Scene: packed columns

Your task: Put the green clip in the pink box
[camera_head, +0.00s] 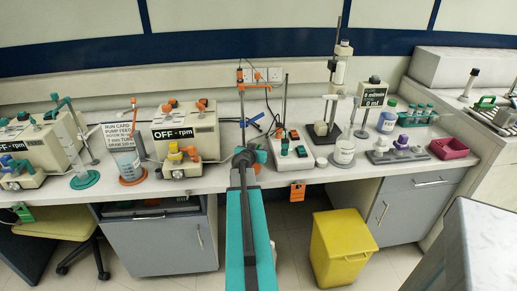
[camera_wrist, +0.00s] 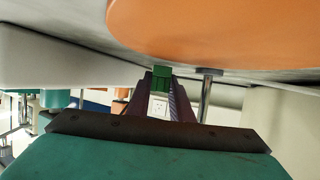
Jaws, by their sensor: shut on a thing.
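My gripper (camera_wrist: 161,92) shows its two dark fingers in the wrist view, shut on a small green block, the green clip (camera_wrist: 161,73), at the fingertips. In the head view my arm reaches forward to the middle of the bench, and the held clip cannot be made out there. The pink box (camera_head: 450,149) stands on the bench at the right, well to the right of my arm's end. It looks open at the top.
A white block (camera_head: 291,160) with small coloured pieces lies just right of my arm's end. A stand (camera_head: 343,150) with a beaker and a grey rack (camera_head: 397,156) fill the bench towards the box. A large orange surface (camera_wrist: 220,28) is close in the wrist view.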

